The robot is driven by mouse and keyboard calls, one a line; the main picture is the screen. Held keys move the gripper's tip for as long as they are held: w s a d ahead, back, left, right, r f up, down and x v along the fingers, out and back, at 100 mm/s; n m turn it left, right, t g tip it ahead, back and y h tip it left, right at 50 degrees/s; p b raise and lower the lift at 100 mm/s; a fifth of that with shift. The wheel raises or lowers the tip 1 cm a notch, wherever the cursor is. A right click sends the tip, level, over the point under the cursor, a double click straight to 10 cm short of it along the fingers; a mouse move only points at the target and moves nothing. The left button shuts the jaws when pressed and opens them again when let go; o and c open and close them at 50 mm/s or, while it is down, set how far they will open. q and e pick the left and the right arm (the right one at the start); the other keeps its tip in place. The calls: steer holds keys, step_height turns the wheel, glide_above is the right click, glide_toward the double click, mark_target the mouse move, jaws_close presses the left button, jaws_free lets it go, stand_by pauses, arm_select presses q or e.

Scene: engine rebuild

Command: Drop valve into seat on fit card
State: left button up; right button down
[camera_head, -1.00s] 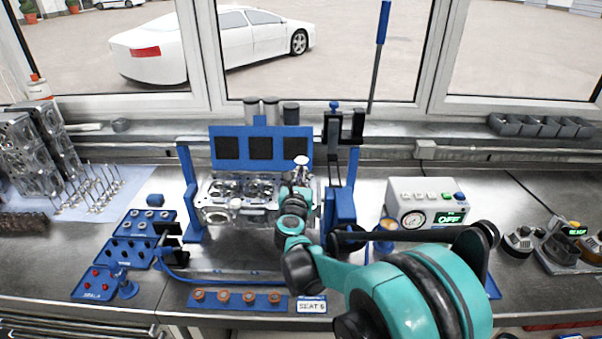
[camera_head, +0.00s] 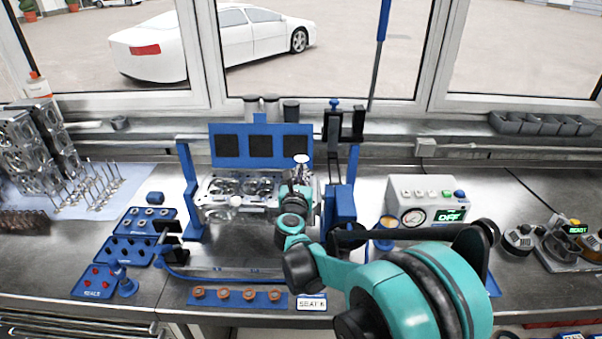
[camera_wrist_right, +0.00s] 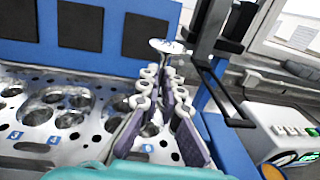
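A valve (camera_head: 301,159) with a round pale head stands head-up above the right end of the cylinder head (camera_head: 238,207); its head also shows in the right wrist view (camera_wrist_right: 167,45). My right gripper (camera_head: 302,178) is over that right end. In the right wrist view its fingers (camera_wrist_right: 162,72) come together around the valve's stem, just below the valve head. The stem's lower end and the seat under the gripper are hidden. A small blue label "6" (camera_wrist_right: 147,148) shows beside the fingers. The card (camera_head: 311,303) at the bench front reads "SEAT 6". My left gripper is out of view.
A blue panel (camera_head: 300,130) with dark squares stands behind the cylinder head. A blue post with black bracket (camera_head: 341,205) stands close right. A gauge box (camera_head: 428,203) is farther right. Blue parts trays (camera_head: 130,251) lie left, and a tray of rings (camera_head: 237,304) lies in front.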

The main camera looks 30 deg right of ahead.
steer(key=shift+f+b, duration=2.75)
steer(key=shift+f, duration=0.5)
stand_by(0.4)
steer(key=c, duration=1.6)
jaws_free()
steer(key=shift+c, duration=0.2)
steer(key=shift+s+a, duration=0.1)
